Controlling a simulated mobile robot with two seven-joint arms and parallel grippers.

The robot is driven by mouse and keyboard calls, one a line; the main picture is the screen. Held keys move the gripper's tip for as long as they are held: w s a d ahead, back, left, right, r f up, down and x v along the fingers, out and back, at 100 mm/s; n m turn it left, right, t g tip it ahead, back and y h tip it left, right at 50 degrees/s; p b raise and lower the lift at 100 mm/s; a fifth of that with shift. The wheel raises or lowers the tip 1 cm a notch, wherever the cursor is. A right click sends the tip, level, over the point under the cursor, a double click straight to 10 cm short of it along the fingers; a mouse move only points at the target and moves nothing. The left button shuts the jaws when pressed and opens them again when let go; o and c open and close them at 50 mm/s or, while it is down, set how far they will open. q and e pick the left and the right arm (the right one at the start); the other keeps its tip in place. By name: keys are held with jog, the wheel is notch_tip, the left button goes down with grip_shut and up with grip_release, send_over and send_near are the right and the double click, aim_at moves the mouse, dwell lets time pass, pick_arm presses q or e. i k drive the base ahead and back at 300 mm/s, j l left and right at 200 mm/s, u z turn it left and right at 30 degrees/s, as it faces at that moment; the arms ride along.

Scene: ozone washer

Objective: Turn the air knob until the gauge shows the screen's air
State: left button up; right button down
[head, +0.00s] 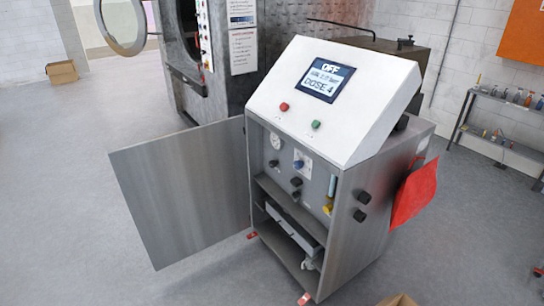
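The ozone machine's cabinet (345,250) stands right of centre. Its sloped white console carries a screen (328,79) reading "OFF" and "DOSE 4"; the middle line is too small to read surely. In the open front panel a round white gauge (275,141) sits upper left, its needle too small to read. A black knob (273,163) is just below it. A blue-centred dial (298,164) and more black knobs (296,181) sit to the right. I cannot tell which knob is the air knob. Neither of my grippers is in view.
The cabinet door (185,190) is swung wide open to the left. A red button (284,107) and green button (316,125) are on the console. A red sheet (414,193) hangs on the right side. A washer (220,60) stands behind. Floor in front is mostly clear.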

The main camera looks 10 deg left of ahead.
aim_at(273, 164)
jog(key=i+j+z, duration=0.15)
jog(key=i+j, duration=0.2)
jog(key=i+j+z, duration=0.2)
jog(key=i+j, duration=0.15)
jog(key=i+j+z, duration=0.15)
jog(key=i+j, duration=0.15)
jog(key=j, duration=0.2)
jog(key=i+j+z, duration=0.2)
jog(key=j, duration=0.25)
jog(key=i+j+z, duration=0.1)
jog(key=i, duration=0.25)
jog(key=i+j, duration=0.25)
jog(key=i+l+z, duration=0.05)
jog(key=i, duration=0.05)
